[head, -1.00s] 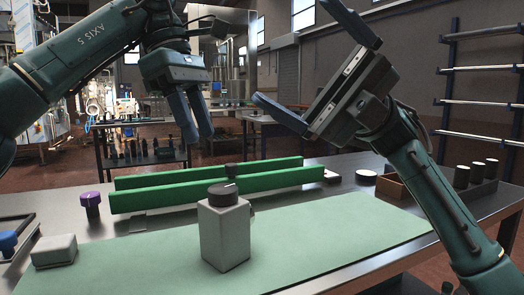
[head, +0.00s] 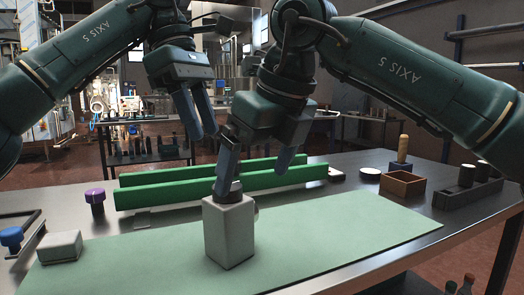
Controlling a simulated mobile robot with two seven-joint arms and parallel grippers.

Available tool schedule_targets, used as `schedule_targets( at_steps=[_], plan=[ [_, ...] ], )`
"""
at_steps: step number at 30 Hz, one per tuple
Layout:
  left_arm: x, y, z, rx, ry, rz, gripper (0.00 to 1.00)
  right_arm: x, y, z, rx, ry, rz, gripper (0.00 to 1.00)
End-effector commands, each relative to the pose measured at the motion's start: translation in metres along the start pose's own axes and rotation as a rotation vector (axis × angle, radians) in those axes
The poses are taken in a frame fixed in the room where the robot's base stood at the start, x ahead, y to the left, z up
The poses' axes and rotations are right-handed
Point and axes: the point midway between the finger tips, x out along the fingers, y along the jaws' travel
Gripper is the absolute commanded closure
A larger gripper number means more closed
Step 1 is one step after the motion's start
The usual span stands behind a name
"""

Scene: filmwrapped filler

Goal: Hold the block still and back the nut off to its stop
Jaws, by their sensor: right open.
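The grey block (head: 229,236) stands upright on the green mat (head: 330,231), with a small round part on its right side. The dark round nut (head: 236,190) sits on top of the block, partly hidden by a finger of my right gripper. My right gripper (head: 251,184) is open above the block. One blue finger reaches down in front of the nut and the other is off to its right; I cannot tell whether either touches. My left gripper (head: 202,136) is open and empty, up and left of the block, its fingers pointing down.
Green bars (head: 150,197) lie behind the block. A purple-topped knob (head: 95,198) and a pale box (head: 60,247) are at left. A wooden box (head: 403,185) and a dark tray (head: 466,188) are at right. The mat right of the block is clear.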

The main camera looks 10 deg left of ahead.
Motion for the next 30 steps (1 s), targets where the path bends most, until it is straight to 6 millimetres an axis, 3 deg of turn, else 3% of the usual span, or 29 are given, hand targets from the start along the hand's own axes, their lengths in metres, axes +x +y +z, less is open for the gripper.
schedule_targets(
  at_steps=[9, 15, 21, 30],
  plan=[
    [0.000, 0.000, 0.000, 0.000, 0.000, 0.000, 0.64, 0.064, 0.001, 0.000, -0.002, 0.002, 0.005, 0.05],
    [0.000, 0.000, 0.000, 0.000, 0.000, 0.000, 0.64, 0.091, 0.001, 0.000, -0.001, 0.000, 0.004, 0.05],
    [0.000, 0.000, 0.000, 0.000, 0.000, 0.000, 0.64, 0.103, 0.001, 0.000, -0.001, -0.001, 0.004, 0.05],
    [0.000, 0.000, 0.000, 0.000, 0.000, 0.000, 0.64, 0.103, 0.001, 0.000, -0.001, -0.001, 0.004, 0.08]
  ],
)
